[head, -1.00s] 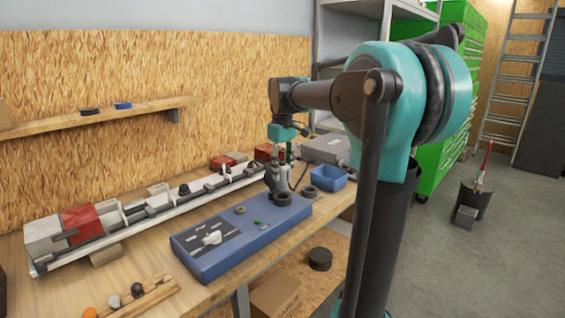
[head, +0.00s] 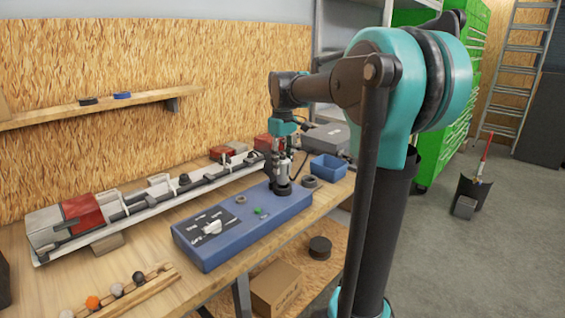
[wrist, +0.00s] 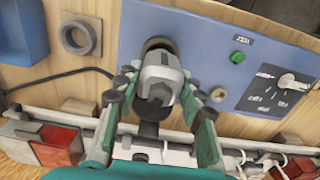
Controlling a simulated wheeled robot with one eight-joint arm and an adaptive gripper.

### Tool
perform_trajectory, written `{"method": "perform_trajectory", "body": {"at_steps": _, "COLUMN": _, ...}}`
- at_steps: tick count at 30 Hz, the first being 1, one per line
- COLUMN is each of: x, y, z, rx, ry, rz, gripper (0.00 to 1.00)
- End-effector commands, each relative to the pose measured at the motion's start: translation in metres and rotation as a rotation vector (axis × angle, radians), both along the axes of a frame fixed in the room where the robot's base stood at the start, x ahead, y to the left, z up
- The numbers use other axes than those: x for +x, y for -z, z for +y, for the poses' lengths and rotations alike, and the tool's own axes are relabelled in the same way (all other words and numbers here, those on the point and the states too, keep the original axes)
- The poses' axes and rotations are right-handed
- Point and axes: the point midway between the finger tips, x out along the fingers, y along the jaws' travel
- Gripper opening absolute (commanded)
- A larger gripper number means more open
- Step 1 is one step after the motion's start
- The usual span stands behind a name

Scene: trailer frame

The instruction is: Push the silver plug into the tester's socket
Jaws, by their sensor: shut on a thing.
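The blue tester (head: 235,232) lies on the workbench, with a dark round socket (wrist: 157,43) at its right end in the head view. My gripper (head: 283,176) points down over that end. It is shut on the silver plug (wrist: 161,72), with a finger on each side in the wrist view. The plug's far end overlaps the dark socket ring there. The gripper and plug hide part of the socket, so I cannot tell how deep the plug sits, if it is in at all.
A green button (wrist: 237,57) and a switch panel (head: 210,227) are on the tester's top. A loose dark ring (head: 310,181) and a blue bin (head: 328,167) stand close on the right. A long white rail (head: 150,209) with a dark cable runs behind the tester.

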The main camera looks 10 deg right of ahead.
Motion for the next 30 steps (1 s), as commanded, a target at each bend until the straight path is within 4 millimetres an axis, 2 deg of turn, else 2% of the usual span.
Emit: {"method": "perform_trajectory", "body": {"at_steps": 30, "x": 0.0, "y": 0.012, "z": 0.0, "rx": 0.0, "ry": 0.0, "rz": 0.0, "gripper": 0.27}}
